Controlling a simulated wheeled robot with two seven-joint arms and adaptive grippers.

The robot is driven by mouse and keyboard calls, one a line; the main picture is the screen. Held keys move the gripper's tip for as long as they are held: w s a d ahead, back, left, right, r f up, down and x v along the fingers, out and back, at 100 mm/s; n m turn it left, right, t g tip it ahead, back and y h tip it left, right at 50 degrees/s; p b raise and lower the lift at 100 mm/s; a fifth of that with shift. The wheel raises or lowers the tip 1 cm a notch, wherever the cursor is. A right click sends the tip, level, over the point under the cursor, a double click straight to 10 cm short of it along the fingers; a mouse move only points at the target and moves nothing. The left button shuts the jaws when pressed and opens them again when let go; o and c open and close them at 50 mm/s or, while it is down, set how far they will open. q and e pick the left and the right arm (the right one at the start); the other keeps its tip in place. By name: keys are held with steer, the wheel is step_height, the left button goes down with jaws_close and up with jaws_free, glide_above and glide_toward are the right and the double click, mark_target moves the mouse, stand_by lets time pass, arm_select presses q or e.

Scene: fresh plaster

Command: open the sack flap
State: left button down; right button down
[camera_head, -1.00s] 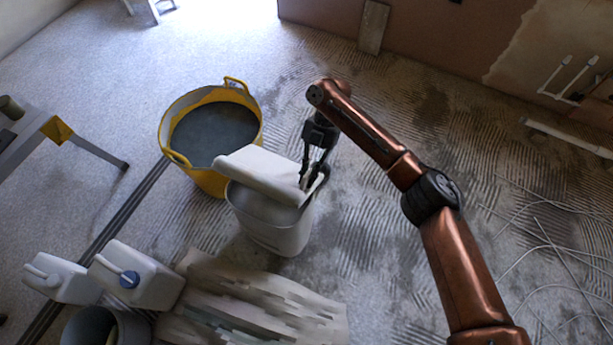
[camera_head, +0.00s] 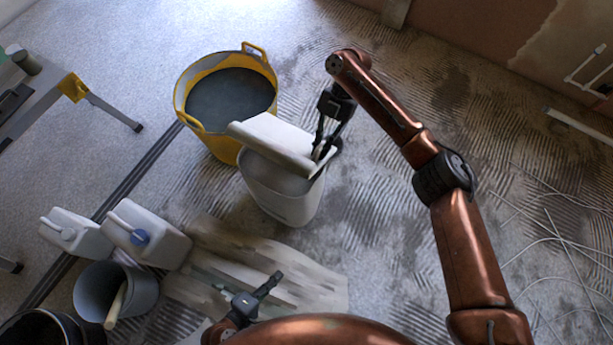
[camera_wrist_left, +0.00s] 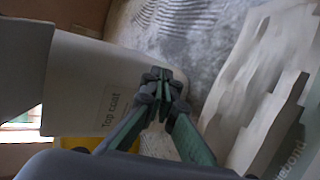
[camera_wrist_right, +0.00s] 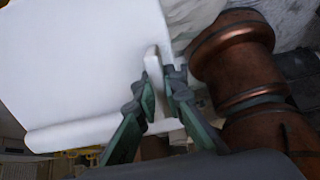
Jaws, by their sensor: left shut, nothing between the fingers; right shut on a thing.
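The sack flap (camera_head: 273,143) is a white panel with a rolled edge, tilted up over a pale open-topped container (camera_head: 283,194) in the head view. My right gripper (camera_head: 323,152) is shut on the flap's edge at its right end. In the right wrist view the fingers (camera_wrist_right: 160,90) pinch a thin white tab of the flap (camera_wrist_right: 85,60). My left gripper (camera_head: 276,279) is shut and empty, low in the head view, over the flattened sheet and apart from the container. In the left wrist view its fingertips (camera_wrist_left: 162,80) are together before the container labelled "Top coat" (camera_wrist_left: 85,85).
A yellow tub (camera_head: 190,100) of grey material stands behind the container. White jugs (camera_head: 150,240) and a grey bucket (camera_head: 115,290) are at lower left. A streaked sheet (camera_head: 320,280) lies in front. Ridged floor to the right is mostly clear, with loose cables.

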mark_target(306, 179)
arm_select(q)
steer(key=shift+w+d+r+n+t+h, duration=0.5)
steer(key=shift+w+d+r+n+t, duration=1.15)
steer(key=shift+w+r+n, duration=2.1)
steer(key=shift+w+d+r+n+t+h, duration=0.65)
steer(key=shift+w+d+r+n, duration=1.7)
steer(key=shift+w, duration=2.55)
steer(key=shift+w+d+r+n+t+h, duration=0.35)
steer(key=shift+w+d+r+n+t, duration=1.05)
steer(key=shift+w+d+r+n, duration=1.85)
steer(key=shift+w+a+r+m, duration=0.25)
steer(key=shift+w+a+m, duration=0.1)
steer(key=shift+w+a, duration=0.2)
steer(key=shift+w+a+r+m, duration=0.2)
steer(key=shift+w+a+m, duration=0.1)
steer(key=shift+w+a, duration=0.25)
